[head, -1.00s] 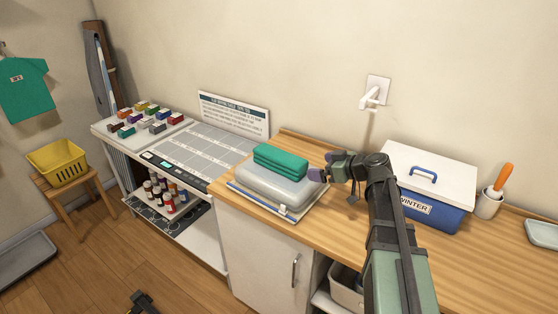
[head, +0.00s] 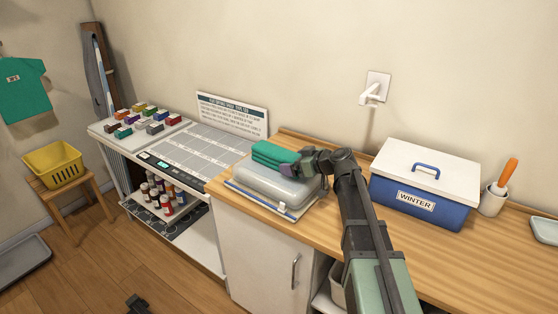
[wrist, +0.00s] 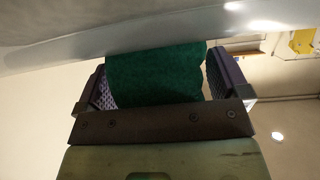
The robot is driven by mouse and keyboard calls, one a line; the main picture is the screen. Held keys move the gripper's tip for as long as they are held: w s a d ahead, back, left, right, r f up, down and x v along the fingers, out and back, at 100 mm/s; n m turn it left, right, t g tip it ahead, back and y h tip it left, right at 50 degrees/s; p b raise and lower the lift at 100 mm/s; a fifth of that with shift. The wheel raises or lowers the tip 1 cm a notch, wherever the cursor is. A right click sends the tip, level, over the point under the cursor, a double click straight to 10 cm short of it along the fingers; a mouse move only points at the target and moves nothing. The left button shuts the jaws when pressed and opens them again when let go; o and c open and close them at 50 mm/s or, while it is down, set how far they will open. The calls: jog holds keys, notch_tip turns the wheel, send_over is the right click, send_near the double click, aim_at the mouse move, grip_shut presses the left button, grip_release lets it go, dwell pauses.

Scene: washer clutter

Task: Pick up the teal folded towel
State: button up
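The teal folded towel (head: 272,154) lies on top of a grey, rounded, translucent-looking case (head: 265,184) on the wooden counter. My gripper (head: 292,168) is at the right end of the towel, just above the case. In the wrist view the towel (wrist: 157,75) sits between the two purple-grey fingers of my gripper (wrist: 160,82), one on each side of it. The fingers are spread wide, and I see no clear squeeze on the cloth. The towel's far end is hidden in the wrist view.
The case rests on flat boards or books (head: 240,193). A blue WINTER box (head: 425,203) with a white lid stands to the right on the counter (head: 480,262). Colored blocks and bottles are at left.

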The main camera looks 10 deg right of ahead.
jog(key=c, duration=0.9)
jog(key=shift+r, duration=0.1)
